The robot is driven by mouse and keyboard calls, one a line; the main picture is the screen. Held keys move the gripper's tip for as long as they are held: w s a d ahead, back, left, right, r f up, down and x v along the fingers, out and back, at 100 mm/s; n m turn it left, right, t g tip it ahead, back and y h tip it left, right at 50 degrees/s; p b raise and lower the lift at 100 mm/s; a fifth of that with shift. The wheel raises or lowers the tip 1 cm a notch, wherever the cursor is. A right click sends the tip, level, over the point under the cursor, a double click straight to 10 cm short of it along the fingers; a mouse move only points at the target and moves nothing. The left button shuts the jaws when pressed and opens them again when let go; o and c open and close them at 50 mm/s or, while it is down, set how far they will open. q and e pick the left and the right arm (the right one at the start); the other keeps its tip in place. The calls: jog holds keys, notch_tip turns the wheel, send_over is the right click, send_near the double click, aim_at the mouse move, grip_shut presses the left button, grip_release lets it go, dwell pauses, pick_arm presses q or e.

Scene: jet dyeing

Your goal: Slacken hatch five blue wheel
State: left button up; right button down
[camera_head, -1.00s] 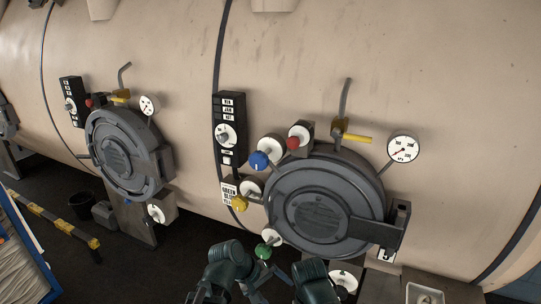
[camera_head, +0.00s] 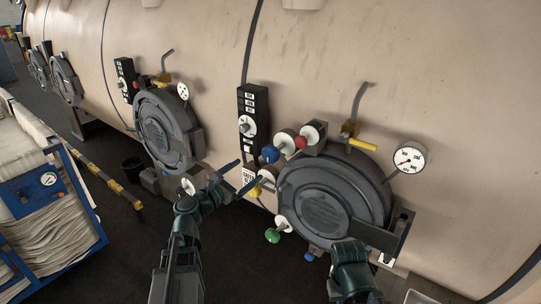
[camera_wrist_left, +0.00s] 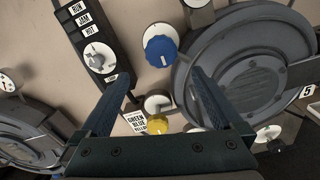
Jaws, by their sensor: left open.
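The blue wheel (camera_head: 270,154) sits on a white round base at the upper left of the right-hand hatch (camera_head: 322,205). In the left wrist view the blue wheel (camera_wrist_left: 160,50) shows beyond and between my fingertips, and a "5" plate (camera_wrist_left: 307,91) is at that hatch's right. My left gripper (camera_head: 248,173) is open and empty, below and left of the blue wheel and apart from it. Its fingers point at the machine, near the yellow wheel (camera_head: 255,190). My right arm (camera_head: 352,272) is at the lower edge; its fingers cannot be made out.
A red knob (camera_head: 301,142) is just right of the blue wheel, and a green knob (camera_head: 272,236) is below. A black switch panel (camera_head: 250,118) is at the left. A pressure gauge (camera_head: 409,158) is at the upper right. A blue cart (camera_head: 40,190) stands far left.

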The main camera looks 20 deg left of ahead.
aim_at(268, 156)
pick_arm(q)
jog(key=x, duration=1.2)
jog(key=shift+w+d, duration=0.2)
jog(key=shift+w, duration=0.05)
jog(key=c, duration=1.2)
